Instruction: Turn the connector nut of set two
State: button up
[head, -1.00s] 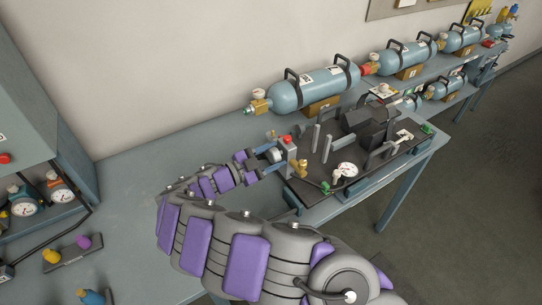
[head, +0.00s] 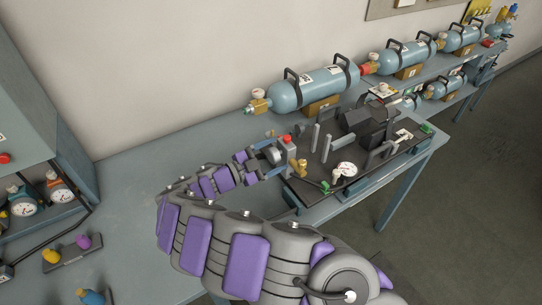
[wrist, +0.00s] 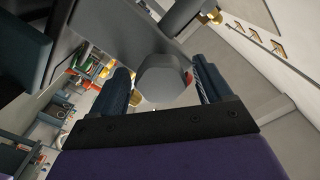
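A grey faceted connector nut (wrist: 162,78) sits between the two fingers of my gripper (wrist: 165,86) in the wrist view. The fingers stand one on each side of it, with what look like narrow gaps. In the head view my gripper (head: 267,159) is at the left end of the dark backplate (head: 318,187) of the nearest breathing set, and the nut is partly hidden by the fingers. A red knob (head: 287,139) is just beyond the fingers. I cannot read a set number here.
A brass fitting (head: 300,168) and a white gauge (head: 346,169) are close right of my gripper. A large blue cylinder (head: 313,87) lies behind, by the wall.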

jog(key=shift+a, duration=0.1)
jog(key=v, duration=1.7)
jog(key=shift+s+a, duration=0.1)
jog(key=shift+a, duration=0.05)
